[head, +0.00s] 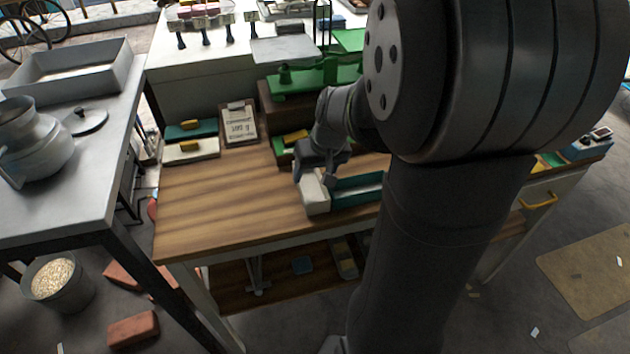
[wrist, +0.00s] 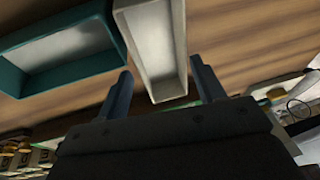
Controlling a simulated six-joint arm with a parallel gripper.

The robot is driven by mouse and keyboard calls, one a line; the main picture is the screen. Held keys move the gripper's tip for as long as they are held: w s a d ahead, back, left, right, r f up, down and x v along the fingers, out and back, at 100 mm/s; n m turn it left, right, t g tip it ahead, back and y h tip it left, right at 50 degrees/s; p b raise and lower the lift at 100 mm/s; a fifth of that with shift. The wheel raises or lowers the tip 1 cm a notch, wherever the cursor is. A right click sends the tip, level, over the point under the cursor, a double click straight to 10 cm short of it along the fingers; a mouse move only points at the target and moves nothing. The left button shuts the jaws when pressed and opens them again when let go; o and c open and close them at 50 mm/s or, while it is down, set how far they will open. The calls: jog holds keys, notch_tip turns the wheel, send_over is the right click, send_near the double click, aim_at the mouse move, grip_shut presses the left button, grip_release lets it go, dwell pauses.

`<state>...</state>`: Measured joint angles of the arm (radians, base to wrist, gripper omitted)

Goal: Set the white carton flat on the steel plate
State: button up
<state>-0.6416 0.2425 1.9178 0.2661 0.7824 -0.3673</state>
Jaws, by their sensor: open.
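The white carton (head: 317,198), an open rectangular box, sits at the front of the wooden table. It also shows in the wrist view (wrist: 152,40) as a long pale box with a grey inside. My gripper (head: 315,177) is over the carton with its fingers pointing down. In the wrist view my gripper (wrist: 160,72) is open, with one finger on each side of the carton's near end. I cannot tell whether the fingers touch it.
A teal box (head: 358,190) stands right beside the carton, and also shows in the wrist view (wrist: 60,55). The green scale (head: 300,82) stands behind my gripper. The table's left part is clear.

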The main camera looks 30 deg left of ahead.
aim_at(309, 188)
jog(key=x, duration=0.3)
jog(key=shift+f, duration=0.2)
jog(key=c, duration=0.7)
jog(key=shift+c, duration=0.2)
